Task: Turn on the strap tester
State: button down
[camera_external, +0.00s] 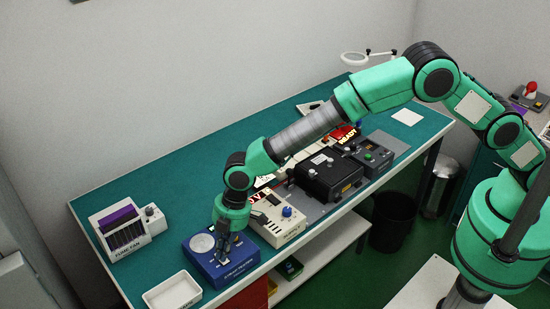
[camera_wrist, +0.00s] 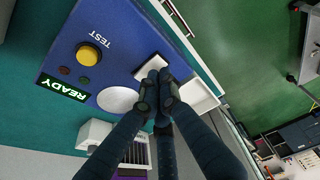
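The strap tester, a blue box with a pale round plate, stands at the near end of the teal bench in the external view (camera_external: 207,268). In the wrist view the tester (camera_wrist: 118,70) shows a yellow TEST button (camera_wrist: 88,55), a green lit READY display (camera_wrist: 62,88), two small dark lights, the round plate (camera_wrist: 117,99) and a white pad (camera_wrist: 150,64). My gripper (camera_external: 221,261) points down over the tester. In the wrist view my gripper (camera_wrist: 158,76) has its fingertips together at the white pad, partly covering it. I cannot tell whether they touch it. Nothing shows between them.
A white tray (camera_external: 172,293) lies near the tester. A cream box with a blue knob (camera_external: 279,222) and a black device (camera_external: 326,173) stand right. Bare bench (camera_external: 165,255) lies between rack and tester.

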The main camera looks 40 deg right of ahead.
jog(key=shift+r, duration=0.1)
jog(key=shift+r, duration=0.8)
jog(key=s+p+v, duration=0.1)
jog(key=s+v, duration=0.1)
jog(key=v, duration=1)
jog(key=shift+a+p, duration=0.35)
jog(key=shift+w+d+r, duration=0.1)
